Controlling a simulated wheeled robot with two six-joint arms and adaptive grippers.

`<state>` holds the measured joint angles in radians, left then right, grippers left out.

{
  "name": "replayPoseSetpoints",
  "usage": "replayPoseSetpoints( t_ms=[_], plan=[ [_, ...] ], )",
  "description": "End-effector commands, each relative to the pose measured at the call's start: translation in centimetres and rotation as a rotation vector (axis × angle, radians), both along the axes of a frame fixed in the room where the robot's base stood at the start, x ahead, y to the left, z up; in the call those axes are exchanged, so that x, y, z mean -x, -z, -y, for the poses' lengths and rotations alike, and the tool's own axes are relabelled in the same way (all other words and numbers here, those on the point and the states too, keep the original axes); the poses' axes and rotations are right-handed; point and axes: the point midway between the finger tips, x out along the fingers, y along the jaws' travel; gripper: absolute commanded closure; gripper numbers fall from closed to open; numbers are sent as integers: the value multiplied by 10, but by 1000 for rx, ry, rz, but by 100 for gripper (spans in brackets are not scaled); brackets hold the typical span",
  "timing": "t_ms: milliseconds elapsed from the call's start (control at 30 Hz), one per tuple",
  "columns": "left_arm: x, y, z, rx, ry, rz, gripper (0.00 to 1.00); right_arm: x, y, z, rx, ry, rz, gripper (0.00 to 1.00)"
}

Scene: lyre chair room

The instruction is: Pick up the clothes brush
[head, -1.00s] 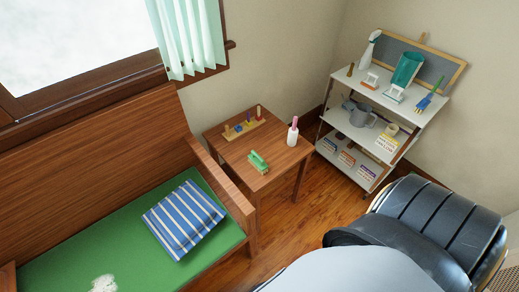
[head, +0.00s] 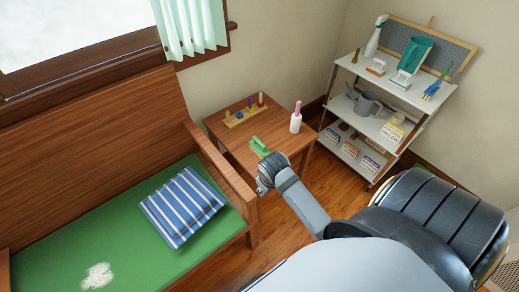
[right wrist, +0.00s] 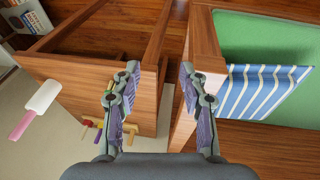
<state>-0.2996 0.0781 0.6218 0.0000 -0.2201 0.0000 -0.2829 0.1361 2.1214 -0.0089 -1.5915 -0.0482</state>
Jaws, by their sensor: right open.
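My right gripper (head: 266,180) is in front of the table near that edge, apart from the brush as far as I can tell. In the right wrist view the right gripper (right wrist: 160,100) is open, with nothing between its fingers. My left gripper is not in view.
A wooden bench (head: 215,160) with a striped cushion (head: 184,206) stands close at left. A loaded shelf (head: 350,108) stands at right.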

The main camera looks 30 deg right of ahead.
Motion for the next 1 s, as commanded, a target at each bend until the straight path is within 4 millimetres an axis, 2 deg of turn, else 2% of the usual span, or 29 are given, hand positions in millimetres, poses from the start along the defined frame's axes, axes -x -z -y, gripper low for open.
replayPoseSetpoints(
  t_ms=[200,367,467,633,800,933,1000],
  plan=[
    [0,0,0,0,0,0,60,-48,4,17,31,2,-43,57],
    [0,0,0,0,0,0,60,-93,-4,34,55,10,-85,57],
    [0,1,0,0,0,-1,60,-125,-16,46,66,18,-120,57],
    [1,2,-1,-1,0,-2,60,-178,-54,69,72,37,-186,57],
    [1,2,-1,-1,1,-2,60,-200,-80,79,65,46,-226,57],
    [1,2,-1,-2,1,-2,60,-202,-83,80,63,46,-233,57],
    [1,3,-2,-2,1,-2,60,-202,-78,81,64,46,-234,57]
  ],
)
